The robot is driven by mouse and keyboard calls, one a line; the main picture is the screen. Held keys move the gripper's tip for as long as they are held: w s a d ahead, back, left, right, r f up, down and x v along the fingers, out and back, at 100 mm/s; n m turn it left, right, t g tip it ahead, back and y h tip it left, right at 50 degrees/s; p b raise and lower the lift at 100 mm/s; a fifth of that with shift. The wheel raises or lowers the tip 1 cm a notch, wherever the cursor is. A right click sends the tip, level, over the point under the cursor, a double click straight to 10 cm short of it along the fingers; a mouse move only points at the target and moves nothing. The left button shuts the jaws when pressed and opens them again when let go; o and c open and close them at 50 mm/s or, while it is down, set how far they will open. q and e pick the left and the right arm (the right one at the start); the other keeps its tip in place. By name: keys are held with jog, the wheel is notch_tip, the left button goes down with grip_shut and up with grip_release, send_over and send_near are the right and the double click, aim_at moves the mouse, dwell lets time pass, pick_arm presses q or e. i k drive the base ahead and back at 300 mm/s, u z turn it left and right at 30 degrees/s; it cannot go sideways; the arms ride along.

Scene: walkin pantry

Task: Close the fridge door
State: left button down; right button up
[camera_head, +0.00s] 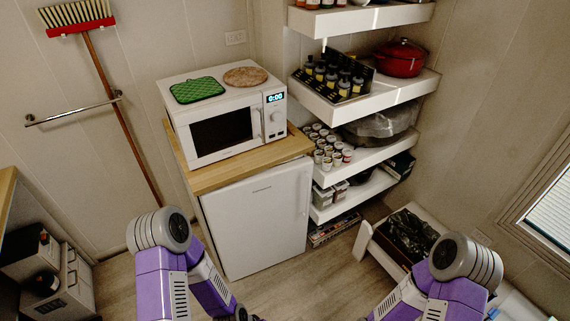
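The small white fridge (258,218) stands on the floor under a wooden top (215,180), left of the shelves. Its door front faces me, with a slim upright handle near the right edge. The door looks flush with the body; I cannot tell whether a small gap remains. My two purple arms come in along the bottom edge, both short of the fridge. Both grippers are out of view below the frame, so their fingers are hidden.
A white microwave (222,128) sits on the wooden top. White shelves (365,98) with bottles, cans and a red pot (400,60) stand on the right. A low white bin (375,248) stands right of the fridge. Wooden floor (290,288) in front of the fridge is clear.

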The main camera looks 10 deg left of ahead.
aim_at(258, 221)
jog(key=i, duration=0.8)
jog(key=z, duration=0.65)
jog(key=i, duration=0.35)
jog(key=z, duration=0.35)
